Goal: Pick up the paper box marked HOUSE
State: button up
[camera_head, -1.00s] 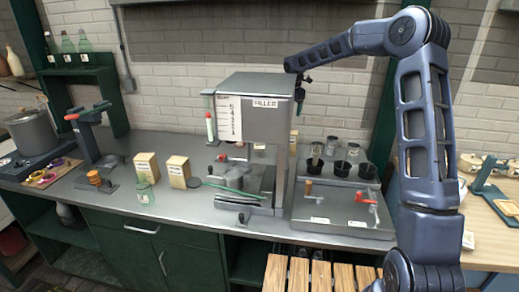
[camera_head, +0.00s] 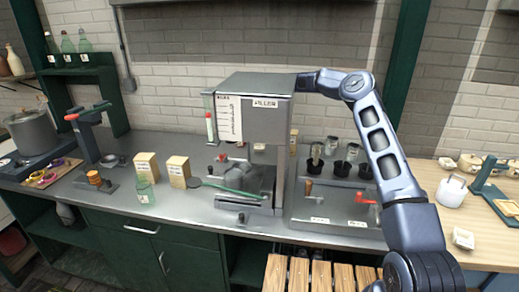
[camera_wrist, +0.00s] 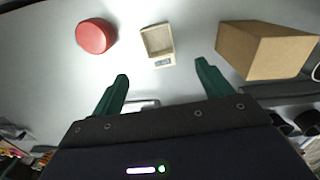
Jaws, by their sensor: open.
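Two tan paper boxes stand on the counter left of the filler, a left one (camera_head: 146,166) and a right one (camera_head: 178,171); their labels are too small to read. A third tan box (camera_head: 293,142) shows partly behind the filler's right edge. In the wrist view, a large plain brown box (camera_wrist: 262,48) stands right of my fingers and a small beige box-like item (camera_wrist: 157,42) with a small label lies ahead between them. I cannot read HOUSE on any. My gripper (camera_wrist: 161,72) is open and empty; in the head view the filler hides it.
The tall grey filler (camera_head: 255,110) stands mid-counter, with my arm reaching behind it. A red round object (camera_wrist: 96,36) lies ahead left of my fingers. Dark cups (camera_head: 342,168) and jars stand on a tray at the right.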

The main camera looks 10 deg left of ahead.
aim_at(259, 148)
jog(key=shift+s+a+f, duration=0.1)
jog(key=shift+a+f, duration=0.05)
jog(key=shift+f, duration=2.65)
jog(key=shift+s+a+f, duration=0.1)
jog(key=shift+f, duration=2.7)
jog(key=c, duration=1.1)
jog(key=shift+o, duration=0.2)
